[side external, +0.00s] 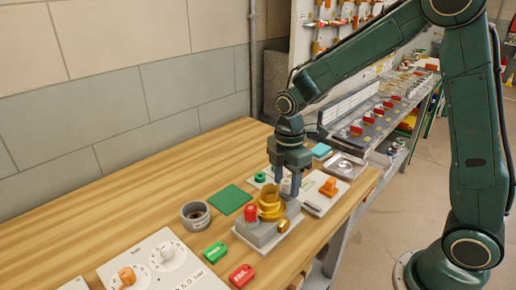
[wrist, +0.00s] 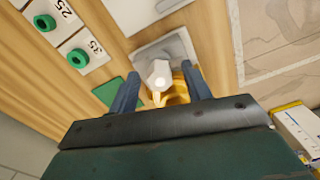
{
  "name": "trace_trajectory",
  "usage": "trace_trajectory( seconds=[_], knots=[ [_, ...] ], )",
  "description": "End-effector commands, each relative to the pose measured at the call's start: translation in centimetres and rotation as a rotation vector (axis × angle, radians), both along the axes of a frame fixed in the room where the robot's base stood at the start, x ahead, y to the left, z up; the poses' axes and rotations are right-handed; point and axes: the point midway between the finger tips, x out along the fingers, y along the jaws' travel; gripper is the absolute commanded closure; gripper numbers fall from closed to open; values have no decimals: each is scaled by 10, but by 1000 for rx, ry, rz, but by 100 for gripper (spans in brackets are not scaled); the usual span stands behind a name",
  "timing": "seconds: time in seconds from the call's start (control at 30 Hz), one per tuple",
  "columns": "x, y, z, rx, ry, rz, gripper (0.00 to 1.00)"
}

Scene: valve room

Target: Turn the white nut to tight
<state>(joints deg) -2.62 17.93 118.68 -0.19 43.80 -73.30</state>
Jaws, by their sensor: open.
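A pale white-grey nut (wrist: 158,72) shows in the wrist view, between my two fingers and beside yellow brass parts (wrist: 179,88). In the side view the brass fitting (side external: 269,205) stands on a grey block (side external: 262,235); I cannot make out the white nut there, and my gripper may hide it. My gripper (side external: 287,186) points down just behind the brass fitting. In the wrist view my gripper (wrist: 161,76) is open, with a finger on each side of the nut and gaps visible. I cannot tell the height of the fingertips against the nut.
A red cap (side external: 251,213) stands beside the brass fitting. A green square (side external: 230,199), a grey round cup (side external: 195,215), an orange-handled valve (side external: 329,187) and a white dial panel (side external: 160,262) surround it. The bench's left rear is clear.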

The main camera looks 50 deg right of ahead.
Motion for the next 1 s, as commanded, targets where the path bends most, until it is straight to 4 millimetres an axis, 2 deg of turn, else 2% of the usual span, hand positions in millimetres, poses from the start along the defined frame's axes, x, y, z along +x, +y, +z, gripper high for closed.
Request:
trace_trajectory(
  seconds=[0.2, 0.27, 0.43, 0.47, 0.77, 1.0],
  knots=[
    [0, 0, 0, 0, 0, 0, 51],
    [0, 0, 0, 0, 0, 0, 61],
    [0, 0, 0, 0, 0, 0, 94],
    [0, 0, 0, 0, 0, 0, 96],
    [0, 0, 0, 0, 0, -21, 96],
    [0, 0, 0, 0, 0, -112, 96]
  ],
)
